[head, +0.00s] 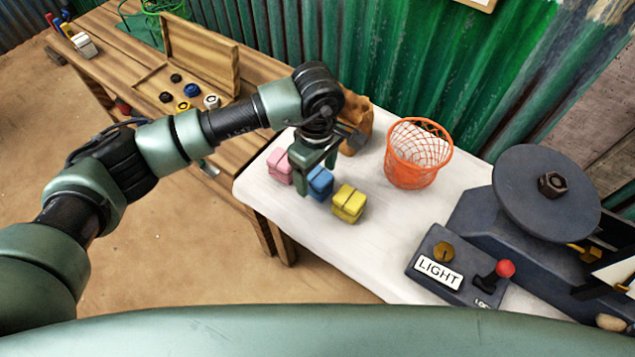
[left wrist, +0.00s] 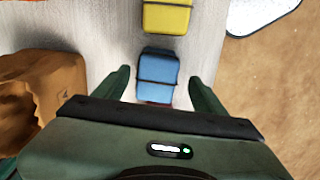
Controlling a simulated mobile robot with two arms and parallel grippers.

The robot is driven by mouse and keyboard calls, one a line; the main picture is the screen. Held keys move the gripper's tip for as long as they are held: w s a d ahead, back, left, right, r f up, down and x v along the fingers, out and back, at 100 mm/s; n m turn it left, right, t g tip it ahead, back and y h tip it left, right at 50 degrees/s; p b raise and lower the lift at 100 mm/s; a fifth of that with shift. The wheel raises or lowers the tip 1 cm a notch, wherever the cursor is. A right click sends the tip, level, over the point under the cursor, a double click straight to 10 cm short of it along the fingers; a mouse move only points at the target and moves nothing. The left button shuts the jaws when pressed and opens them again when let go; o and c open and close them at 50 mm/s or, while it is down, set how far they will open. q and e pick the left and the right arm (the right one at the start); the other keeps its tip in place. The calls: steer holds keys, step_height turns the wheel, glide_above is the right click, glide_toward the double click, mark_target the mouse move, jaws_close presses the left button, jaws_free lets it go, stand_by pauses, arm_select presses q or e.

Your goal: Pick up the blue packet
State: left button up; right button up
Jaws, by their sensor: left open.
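The blue packet (head: 320,182) lies on the white table between a pink packet (head: 279,166) and a yellow packet (head: 349,203). My left gripper (head: 318,178) is over the blue packet, fingers pointing down, and partly covers it in the head view. In the left wrist view the blue packet (left wrist: 158,77) shows between the two spread fingers, with a gap on each side. The left gripper is open and holds nothing. The yellow packet (left wrist: 167,17) is beyond the blue one in that view. My right gripper is not in view.
An orange wire basket (head: 417,154) stands behind the packets. A brown lumpy bag (head: 356,118) is close behind my left gripper, also in the left wrist view (left wrist: 52,85). A dark scale (head: 546,193) and a LIGHT lever box (head: 455,268) stand at right. The white tabletop (head: 370,255) is clear in front.

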mark_target(318, 183)
arm_select(q)
steer(key=f, duration=0.2)
steer(key=f+b, duration=0.1)
steer(key=f, duration=0.1)
steer(key=shift+w+d+f+b, duration=0.15)
steer(key=shift+w+f+b, duration=0.05)
steer(key=shift+f+b, duration=0.1)
steer(key=shift+r, duration=0.1)
jaws_close()
